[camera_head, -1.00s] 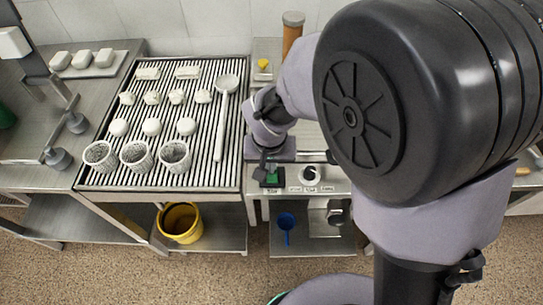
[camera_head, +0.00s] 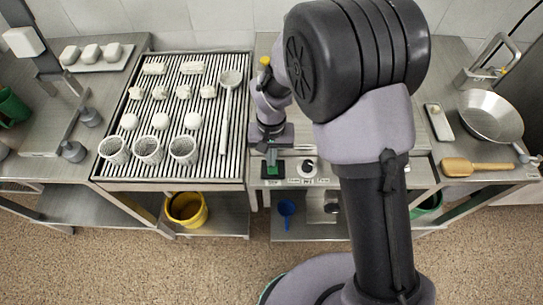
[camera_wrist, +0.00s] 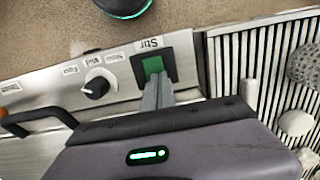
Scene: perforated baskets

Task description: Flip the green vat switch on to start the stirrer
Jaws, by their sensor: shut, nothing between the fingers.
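The green switch (camera_wrist: 153,65) sits in a black frame on the steel front panel, beside a label reading "Stir" in the wrist view. In the head view the green switch (camera_head: 272,170) shows just below my gripper. My gripper (camera_wrist: 154,82) is shut and empty, its fingertips at the lower edge of the switch in the wrist view. I cannot tell whether they touch it. In the head view my gripper (camera_head: 272,157) points down at the panel. The fingers partly cover the switch, and its on or off position is unclear.
A black-and-white knob (camera_wrist: 97,86) with labels sits beside the switch. A slatted drain rack (camera_head: 240,140) with perforated baskets (camera_head: 149,151) and white pieces stands to the left. A shallow pan (camera_head: 490,115) and a wooden paddle (camera_head: 478,167) lie on the right counter.

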